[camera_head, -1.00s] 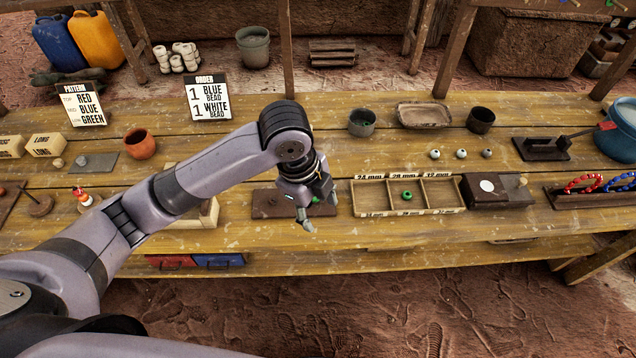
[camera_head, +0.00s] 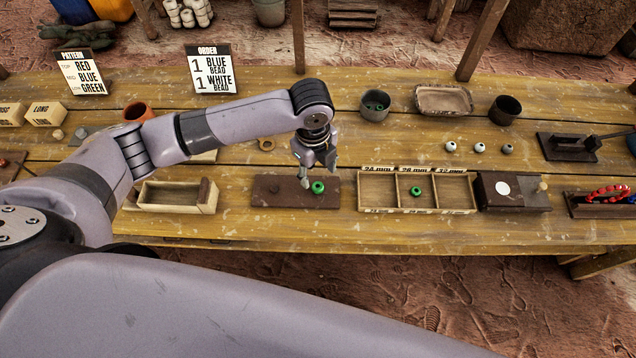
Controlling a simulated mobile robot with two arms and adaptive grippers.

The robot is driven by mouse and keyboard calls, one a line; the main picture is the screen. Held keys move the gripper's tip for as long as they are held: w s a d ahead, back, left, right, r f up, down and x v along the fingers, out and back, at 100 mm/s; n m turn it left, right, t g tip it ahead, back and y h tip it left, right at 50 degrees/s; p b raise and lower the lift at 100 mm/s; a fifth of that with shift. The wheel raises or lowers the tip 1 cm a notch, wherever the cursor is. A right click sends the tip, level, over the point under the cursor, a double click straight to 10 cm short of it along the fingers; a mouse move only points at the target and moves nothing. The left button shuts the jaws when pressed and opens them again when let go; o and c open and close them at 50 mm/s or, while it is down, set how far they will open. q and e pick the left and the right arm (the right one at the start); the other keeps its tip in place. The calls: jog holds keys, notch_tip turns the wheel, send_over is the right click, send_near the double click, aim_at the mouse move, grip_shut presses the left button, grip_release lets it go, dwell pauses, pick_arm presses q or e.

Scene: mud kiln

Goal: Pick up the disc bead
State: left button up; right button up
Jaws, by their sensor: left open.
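A round green bead (camera_head: 317,187) with a hole lies on a dark brown board (camera_head: 260,198) on the table. Another green bead (camera_head: 416,191) lies in the middle compartment of the wooden size tray (camera_head: 376,205). The frames do not settle which is the disc bead. My left gripper (camera_head: 317,170) is open and empty, fingers pointing down just above and behind the bead on the board. I cannot tell whether a fingertip touches it. My right gripper is not in view.
A wooden box (camera_head: 176,207) stands left of the board and a dark box with a white disc (camera_head: 512,207) right of the tray. A grey pot (camera_head: 375,106), a shallow dish (camera_head: 443,98), a dark cup (camera_head: 504,110) and small pale beads (camera_head: 480,149) stand behind. The table's front strip is clear.

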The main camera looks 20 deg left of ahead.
aim_at(317, 187)
pick_arm(q)
jog(key=shift+s+f, duration=0.1)
jog(key=shift+f, duration=0.35)
jog(key=shift+f+p, duration=0.35)
jog(key=shift+f, duration=0.05)
notch_tip(317, 187, down, 4)
jog(key=shift+d+r+p, duration=0.1)
jog(key=shift+r+p, duration=0.05)
jog(key=shift+p, duration=0.35)
jog(key=shift+f, duration=0.35)
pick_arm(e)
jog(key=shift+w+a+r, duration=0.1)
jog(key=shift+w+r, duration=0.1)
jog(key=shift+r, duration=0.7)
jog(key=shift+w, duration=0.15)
pick_arm(q)
jog(key=c, duration=1)
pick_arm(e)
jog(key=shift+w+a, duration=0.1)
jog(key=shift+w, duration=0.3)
